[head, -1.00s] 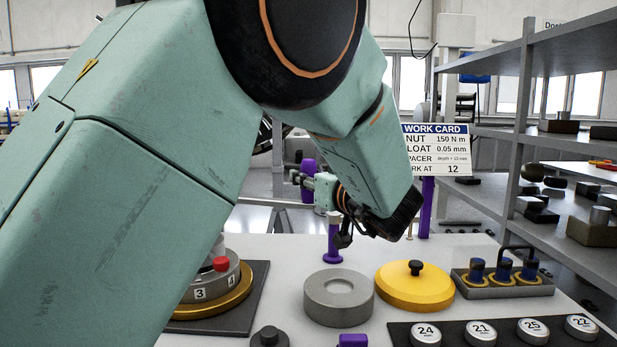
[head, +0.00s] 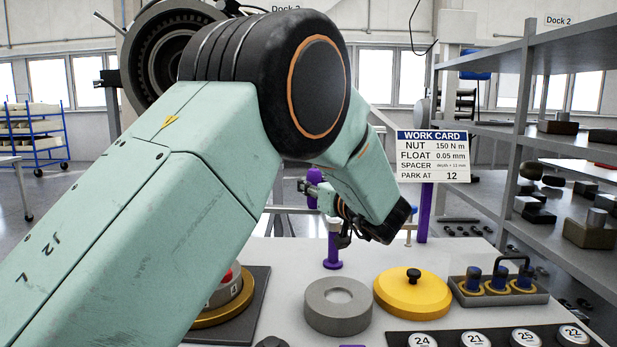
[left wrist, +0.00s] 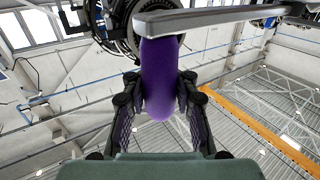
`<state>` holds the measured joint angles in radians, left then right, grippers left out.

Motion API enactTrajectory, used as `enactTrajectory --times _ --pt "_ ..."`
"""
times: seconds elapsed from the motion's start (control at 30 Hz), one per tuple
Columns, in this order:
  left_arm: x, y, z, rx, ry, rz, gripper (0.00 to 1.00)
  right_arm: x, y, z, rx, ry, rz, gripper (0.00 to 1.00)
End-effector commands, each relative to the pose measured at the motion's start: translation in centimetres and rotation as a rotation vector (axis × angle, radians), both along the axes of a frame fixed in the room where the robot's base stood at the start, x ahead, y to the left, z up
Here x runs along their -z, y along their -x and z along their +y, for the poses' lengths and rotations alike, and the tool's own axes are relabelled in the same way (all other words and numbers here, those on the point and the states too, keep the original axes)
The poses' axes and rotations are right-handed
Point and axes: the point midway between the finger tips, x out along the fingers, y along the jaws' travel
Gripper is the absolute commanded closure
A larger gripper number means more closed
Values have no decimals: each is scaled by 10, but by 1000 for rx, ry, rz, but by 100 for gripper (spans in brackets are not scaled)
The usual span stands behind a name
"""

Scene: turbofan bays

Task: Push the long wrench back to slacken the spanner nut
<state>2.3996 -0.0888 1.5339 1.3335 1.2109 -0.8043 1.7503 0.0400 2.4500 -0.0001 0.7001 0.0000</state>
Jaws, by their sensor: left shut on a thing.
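The long wrench shows in the left wrist view as a grey bar (left wrist: 215,17) with a purple grip (left wrist: 160,80). My left gripper (left wrist: 160,100) is shut around that purple grip, one finger on each side. In the head view my left gripper (head: 322,190) is small behind my forearm, beside the purple grip (head: 311,188), above the far side of the table. A dark engine ring (head: 160,62) shows at the upper left, partly behind my arm. I cannot make out the spanner nut. My right gripper is out of view.
On the table are a grey ring (head: 338,307), a yellow lid (head: 412,298), a rack with blue-topped plugs (head: 500,293) and several numbered discs (head: 475,341). A purple post (head: 333,252) stands behind them. The work card (head: 433,157) and grey shelves (head: 515,130) stand at right.

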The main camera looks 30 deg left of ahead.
Motion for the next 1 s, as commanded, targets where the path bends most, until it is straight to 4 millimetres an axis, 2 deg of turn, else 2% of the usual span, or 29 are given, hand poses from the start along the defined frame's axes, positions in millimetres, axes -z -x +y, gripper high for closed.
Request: enactTrajectory --times 0.1,0.43,0.47,0.5,0.8,1.0 --pt "-2 -8 0 12 -6 0 100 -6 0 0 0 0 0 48" --pt "-2 -10 0 14 -7 -2 100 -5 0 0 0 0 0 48" --pt "-2 -10 0 14 -7 -2 79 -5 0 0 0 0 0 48" --pt "-2 -10 0 14 -7 -2 76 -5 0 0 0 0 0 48" --pt "-1 -8 1 8 -5 -1 50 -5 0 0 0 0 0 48" --pt "0 -8 2 6 -4 0 48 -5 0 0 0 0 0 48"
